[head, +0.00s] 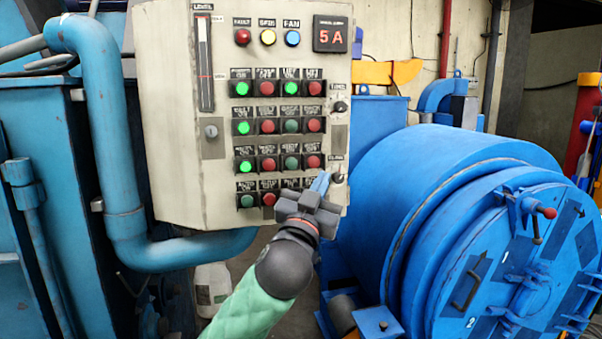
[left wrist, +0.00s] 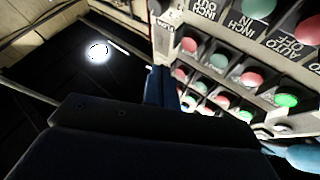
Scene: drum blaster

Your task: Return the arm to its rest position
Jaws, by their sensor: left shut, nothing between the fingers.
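My left gripper (head: 320,183) is in front of the lower right part of the control panel (head: 178,120), its blue fingers together and pointing up toward the panel. Nothing shows between the fingers. In the left wrist view my gripper's dark body fills the bottom and its fingers (left wrist: 160,88) rise at the middle, beside rows of panel buttons. The green-sleeved left arm comes up from the bottom of the head view. I cannot tell whether the fingertips touch the panel. The gripper hides some of the bottom-row buttons. My right gripper is not in view.
The panel carries rows of green and red buttons (head: 242,128), several of the green ones lit, and a red display reading "5 A" (head: 333,34). A large blue drum (head: 400,190) stands close on the right. Blue pipes (head: 100,120) run on the left.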

